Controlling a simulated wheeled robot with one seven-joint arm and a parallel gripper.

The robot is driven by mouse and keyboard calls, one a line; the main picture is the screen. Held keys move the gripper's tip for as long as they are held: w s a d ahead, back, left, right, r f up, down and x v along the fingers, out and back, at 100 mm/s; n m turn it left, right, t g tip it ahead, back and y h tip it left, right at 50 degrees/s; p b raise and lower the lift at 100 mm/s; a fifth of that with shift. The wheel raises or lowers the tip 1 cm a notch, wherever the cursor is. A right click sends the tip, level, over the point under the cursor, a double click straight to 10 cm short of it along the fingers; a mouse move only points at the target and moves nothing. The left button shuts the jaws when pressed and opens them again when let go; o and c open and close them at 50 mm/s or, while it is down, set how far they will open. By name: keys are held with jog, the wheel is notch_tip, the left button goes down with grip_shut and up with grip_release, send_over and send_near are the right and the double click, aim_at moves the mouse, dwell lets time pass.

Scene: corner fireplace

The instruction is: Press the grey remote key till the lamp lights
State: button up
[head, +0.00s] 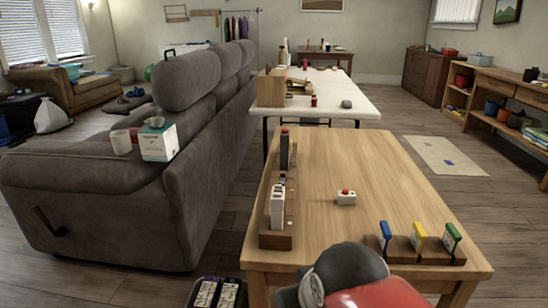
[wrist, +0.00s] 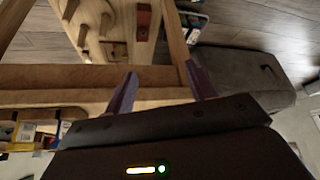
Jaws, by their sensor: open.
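A wooden table (head: 385,170) stands in front of me in the head view. A wooden holder (head: 276,241) at its left edge carries an upright pale grey and white handset (head: 278,205) and a taller dark one (head: 285,152) behind it. I cannot tell which carries the grey key.
A wooden rack with blue, yellow and green upright pieces (head: 427,249) stands at the table's near right edge. A grey sofa (head: 205,130) lies close on the left. A white table (head: 345,88) stands behind. The wooden table's right middle is clear.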

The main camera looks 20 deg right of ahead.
grip_shut()
dwell(1.4)
